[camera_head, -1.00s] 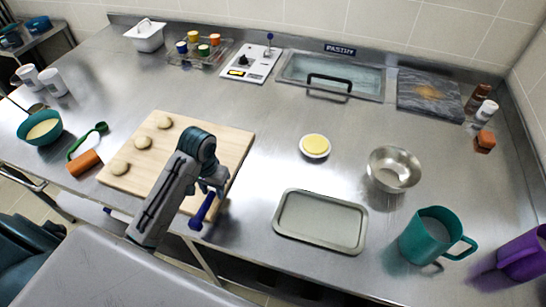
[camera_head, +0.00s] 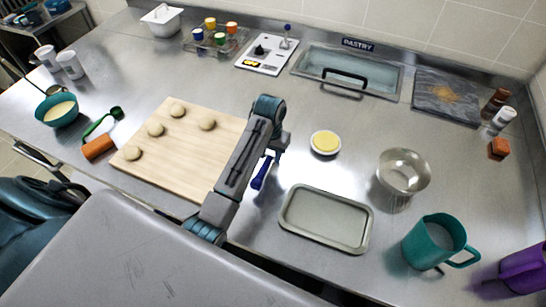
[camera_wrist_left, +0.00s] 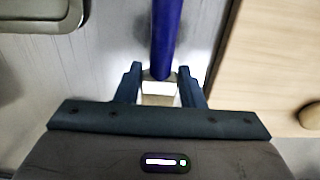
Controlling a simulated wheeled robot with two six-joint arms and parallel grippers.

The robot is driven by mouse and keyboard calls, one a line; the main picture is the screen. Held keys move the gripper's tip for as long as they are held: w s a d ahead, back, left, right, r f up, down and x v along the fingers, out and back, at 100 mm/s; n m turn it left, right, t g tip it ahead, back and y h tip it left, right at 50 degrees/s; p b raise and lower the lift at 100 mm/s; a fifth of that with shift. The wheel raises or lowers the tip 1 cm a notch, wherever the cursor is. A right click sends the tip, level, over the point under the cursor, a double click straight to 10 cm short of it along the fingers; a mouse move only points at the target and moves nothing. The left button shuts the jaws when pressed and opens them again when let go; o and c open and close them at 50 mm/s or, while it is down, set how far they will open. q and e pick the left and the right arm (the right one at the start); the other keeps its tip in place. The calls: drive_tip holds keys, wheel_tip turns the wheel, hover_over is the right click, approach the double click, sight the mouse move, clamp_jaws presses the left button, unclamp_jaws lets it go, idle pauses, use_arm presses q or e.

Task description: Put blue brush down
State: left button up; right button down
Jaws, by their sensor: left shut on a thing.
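The blue brush (camera_head: 261,173) has a dark blue handle and is gripped in my left gripper (camera_head: 272,153). It hangs over the steel counter between the cutting board and the grey tray. In the left wrist view the blue handle (camera_wrist_left: 166,38) runs up between the two fingers, with a pale part at its near end between the fingertips (camera_wrist_left: 159,86). I cannot tell whether the brush touches the counter. My right gripper is out of view.
The wooden cutting board (camera_head: 180,172) with several dough pieces lies left of the brush. The grey tray (camera_head: 322,220) lies to the right.

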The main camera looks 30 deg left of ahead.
sight(273, 160)
use_arm(q)
drive_tip(key=shift+w+d+r, duration=0.1)
drive_tip(key=shift+w+d, duration=0.15)
drive_tip(key=shift+w, duration=0.05)
wheel_tip(273, 160, down, 3)
drive_tip(key=shift+w+f+p, duration=0.1)
drive_tip(key=shift+f+p, duration=0.1)
drive_tip(key=shift+p, duration=0.95)
drive_tip(key=shift+f, duration=0.2)
drive_tip(key=o, duration=1)
drive_tip(key=shift+f, duration=0.15)
